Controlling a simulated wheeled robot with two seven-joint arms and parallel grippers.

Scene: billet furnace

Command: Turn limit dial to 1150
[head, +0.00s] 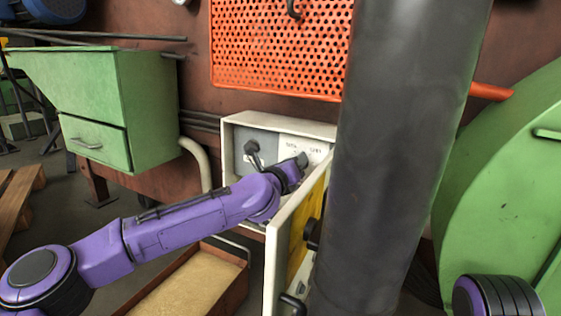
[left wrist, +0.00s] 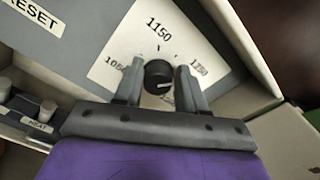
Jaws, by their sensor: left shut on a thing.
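The limit dial is a round black knob (left wrist: 158,76) with a light mark, on a white plate (left wrist: 140,48) printed 1050, 1150 and 1250; another label is partly hidden. In the left wrist view the knob sits between the fingers of my left gripper (left wrist: 163,84), which is shut on it. I cannot tell for sure which number the mark points to. In the head view my left gripper (head: 301,160) reaches into the open control box (head: 280,123) and hides the knob. The white plate (head: 318,149) shows behind it. My right gripper is out of view.
The box's open door (head: 285,235) stands right of my left arm. A black handle (head: 252,149) is left of the dial. A thick dark column (head: 395,150) blocks the view at right. A RESET label (left wrist: 36,14) and small grey knobs lie left in the wrist view.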

